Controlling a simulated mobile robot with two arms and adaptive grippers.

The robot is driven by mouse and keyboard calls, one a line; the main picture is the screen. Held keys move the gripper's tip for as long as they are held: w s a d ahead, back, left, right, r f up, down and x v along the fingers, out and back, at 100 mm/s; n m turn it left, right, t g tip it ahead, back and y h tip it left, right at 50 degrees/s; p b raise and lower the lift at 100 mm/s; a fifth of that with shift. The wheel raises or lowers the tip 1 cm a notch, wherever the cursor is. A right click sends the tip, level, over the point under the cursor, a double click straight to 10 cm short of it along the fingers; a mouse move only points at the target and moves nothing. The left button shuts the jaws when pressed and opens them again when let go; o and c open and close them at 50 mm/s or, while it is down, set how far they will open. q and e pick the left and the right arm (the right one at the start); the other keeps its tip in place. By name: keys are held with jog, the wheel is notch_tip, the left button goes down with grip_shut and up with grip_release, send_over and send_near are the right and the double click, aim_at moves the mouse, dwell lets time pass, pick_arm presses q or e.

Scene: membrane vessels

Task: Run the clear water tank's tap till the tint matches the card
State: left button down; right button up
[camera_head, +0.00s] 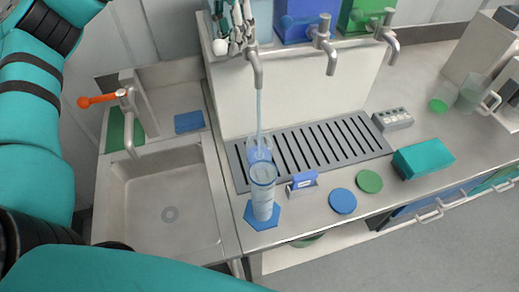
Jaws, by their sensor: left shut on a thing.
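The clear water tank (262,14) stands at the top, partly hidden by my left gripper. Its tap spout (255,70) hangs over the slotted drain grate, and a thin pale stream (258,108) runs down from it. The stream falls toward a clear vessel (258,149) with a bluish tint, partly behind a taller one. The taller clear vessel (263,192) holds pale blue liquid and stands at the blue hexagonal mat (270,224). A small blue card (304,179) stands right of it. My left gripper (236,38) is shut at the clear tank's tap; its exact grip is hard to see.
Blue (297,22) and green (358,16) tanks with taps stand to the right. A sink (170,205) with an orange-handled faucet is at left. Blue (342,201) and green (369,181) discs, a teal box (423,158) and a grey block (393,119) lie at right.

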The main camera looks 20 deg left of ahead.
pick_arm(q)
jog(key=a+m, duration=0.1)
jog(key=m, duration=0.1)
jog(key=w+a+m+p, duration=0.1)
jog(key=m, duration=0.2)
jog(key=w+a+m+p, duration=0.1)
jog(key=m, duration=0.2)
jog(key=shift+r, duration=0.2)
jog(key=c, duration=1.3)
grip_release()
jog(key=shift+a+f, duration=0.1)
jog(key=shift+o, duration=0.2)
notch_tip(320, 180, up, 12)
